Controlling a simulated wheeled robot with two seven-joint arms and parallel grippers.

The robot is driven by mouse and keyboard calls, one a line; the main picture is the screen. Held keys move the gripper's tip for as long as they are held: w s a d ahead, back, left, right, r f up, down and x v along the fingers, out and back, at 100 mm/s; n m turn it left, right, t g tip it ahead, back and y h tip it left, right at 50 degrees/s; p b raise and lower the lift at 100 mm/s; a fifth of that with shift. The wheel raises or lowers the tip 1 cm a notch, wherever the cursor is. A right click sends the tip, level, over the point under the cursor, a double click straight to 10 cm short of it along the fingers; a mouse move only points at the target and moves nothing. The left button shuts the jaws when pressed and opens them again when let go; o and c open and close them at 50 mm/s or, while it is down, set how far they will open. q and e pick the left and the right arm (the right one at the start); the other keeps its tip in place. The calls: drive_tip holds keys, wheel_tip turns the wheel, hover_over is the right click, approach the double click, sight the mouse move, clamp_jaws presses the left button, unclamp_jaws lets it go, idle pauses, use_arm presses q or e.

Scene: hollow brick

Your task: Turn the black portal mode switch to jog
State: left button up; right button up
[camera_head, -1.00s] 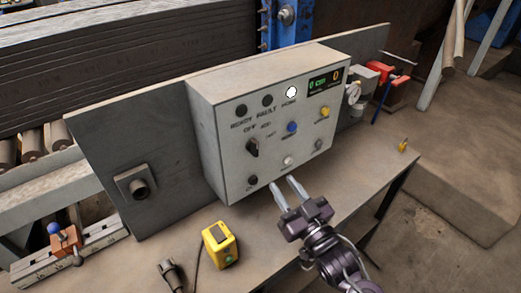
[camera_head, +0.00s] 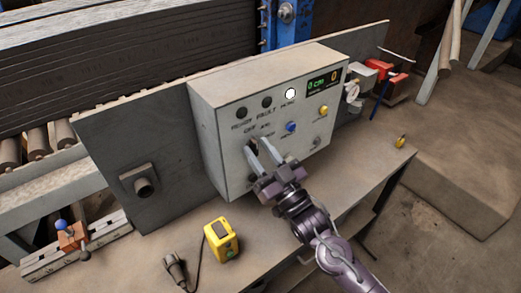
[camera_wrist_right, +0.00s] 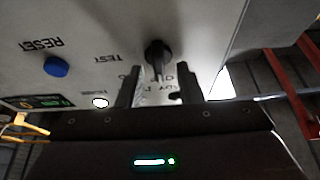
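The black mode switch (camera_wrist_right: 158,56) is a rotary knob on the front of the light grey control box (camera_head: 228,120). In the right wrist view, which is upside down, its pointer end faces down the picture toward my gripper. In the head view the fingers largely cover it. My right gripper (camera_head: 259,141) is open, with its fingertips at the panel by the switch. In the right wrist view the gripper (camera_wrist_right: 160,72) has one finger on each side of the knob, with gaps showing. Labels near the knob are partly hidden; TEST is readable. My left gripper is not in view.
A blue RESET button (camera_head: 291,127), a yellow button (camera_head: 323,111), a lit white lamp (camera_head: 290,94) and a green display (camera_head: 324,82) share the panel. A yellow device (camera_head: 221,240) stands on the bench (camera_head: 285,235) below.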

clamp_jaws()
drive_tip(key=shift+m+h, duration=0.3)
drive_tip(key=shift+m, duration=0.3)
drive_tip(key=m+h, duration=0.1)
drive_tip(key=m, duration=0.1)
drive_tip(key=m+t+h+p, duration=0.1)
drive_tip(key=m, duration=0.2)
drive_tip(key=shift+t+h, duration=0.3)
drive_tip(key=shift+m+h+p, duration=0.45)
drive_tip(key=shift+m+h, duration=0.25)
drive_tip(key=shift+m, duration=0.85)
drive_tip(key=shift+m+h+p, duration=0.4)
drive_tip(key=shift+m+h, duration=0.3)
drive_tip(key=shift+m, duration=0.85)
unclamp_jaws()
